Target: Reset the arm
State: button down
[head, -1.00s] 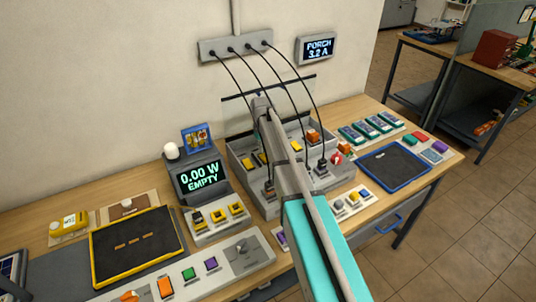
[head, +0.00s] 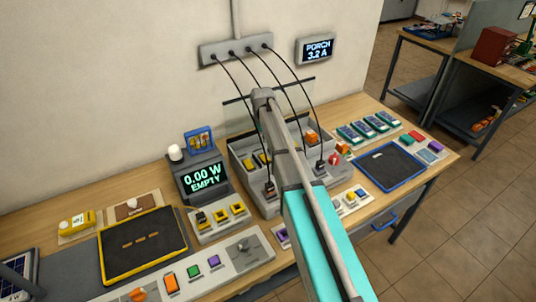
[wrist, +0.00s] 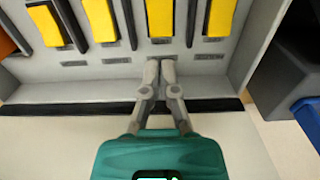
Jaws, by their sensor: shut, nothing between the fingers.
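My gripper (wrist: 161,72) is shut and empty in the wrist view, its two fingertips together. Whether the tips touch the unit cannot be told. In the head view my arm reaches across the bench to the grey bay unit (head: 243,172), and the arm hides part of it. My gripper itself is hidden in the head view.
Black cables hang from a wall strip (head: 237,48) close around my arm. A display reading 0.00 W EMPTY (head: 203,178) stands to the left. A yellow-rimmed tray (head: 104,262) and a blue-rimmed tray (head: 362,178) lie on the bench. Open floor is at right.

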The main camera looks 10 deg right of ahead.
dwell(0.3)
jog(key=shift+s, duration=0.35)
jog(key=s+d+m, duration=0.1)
jog(key=s+m, duration=0.2)
jog(key=s, duration=2.5)
jog(key=shift+s+d+m, duration=0.2)
jog(key=shift+s+m, duration=0.1)
jog(key=shift+s, duration=0.1)
